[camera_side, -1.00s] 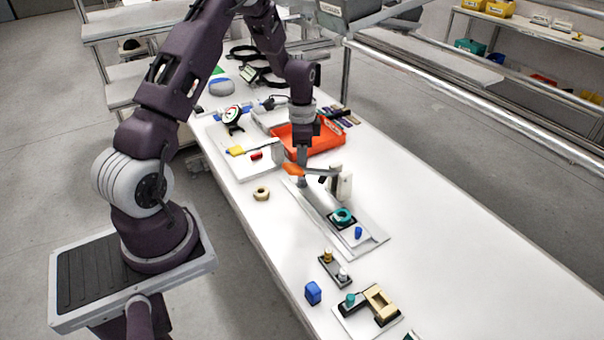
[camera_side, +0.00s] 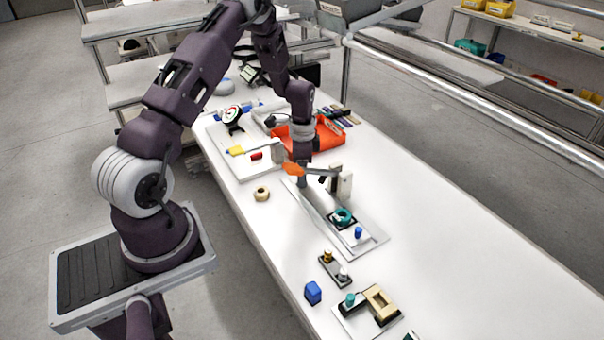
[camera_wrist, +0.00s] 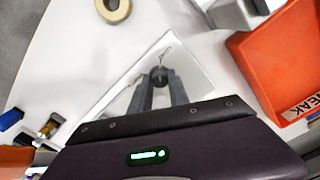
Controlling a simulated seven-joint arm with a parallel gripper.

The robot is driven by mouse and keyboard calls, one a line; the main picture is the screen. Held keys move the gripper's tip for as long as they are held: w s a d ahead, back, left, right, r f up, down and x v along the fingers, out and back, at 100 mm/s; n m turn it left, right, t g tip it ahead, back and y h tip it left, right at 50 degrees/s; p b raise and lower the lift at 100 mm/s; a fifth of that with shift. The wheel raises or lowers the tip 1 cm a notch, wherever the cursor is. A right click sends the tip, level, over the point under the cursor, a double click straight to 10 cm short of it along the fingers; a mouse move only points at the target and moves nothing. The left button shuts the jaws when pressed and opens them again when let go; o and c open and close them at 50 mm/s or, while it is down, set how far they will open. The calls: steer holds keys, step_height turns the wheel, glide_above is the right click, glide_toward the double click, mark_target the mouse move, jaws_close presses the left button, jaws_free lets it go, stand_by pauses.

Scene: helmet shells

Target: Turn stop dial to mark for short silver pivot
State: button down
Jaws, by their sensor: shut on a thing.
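The fixture plate (camera_side: 370,243) lies along the middle of the white table. My gripper (camera_side: 302,182) is down at its far end. In the wrist view its fingers (camera_wrist: 159,82) are closed about a small dark round knob (camera_wrist: 160,72), which looks like the stop dial; a thin line shows on the pale plate beyond it. The mark and the dial's setting are too small to read. An orange piece (camera_side: 292,169) shows beside the fingers. A small stand holds a gold pivot (camera_side: 327,256) and a short silver pivot (camera_side: 344,270), both upright.
A white block with a dark arm (camera_side: 343,182) stands close right of my gripper. An orange tray (camera_side: 328,137) is behind it. A tan ring (camera_side: 262,193) lies to the left, a blue block (camera_side: 313,292) in front. The table's right side is clear.

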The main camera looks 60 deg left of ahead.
steer(key=shift+n, duration=0.3)
steer(key=n, duration=0.3)
steer(key=shift+n, duration=0.3)
steer(key=n, duration=0.4)
steer(key=shift+n, duration=0.3)
steer(key=n, duration=0.4)
steer(key=shift+n, duration=2.5)
steer(key=c, duration=1.2)
jaws_free()
steer(key=shift+c, duration=0.2)
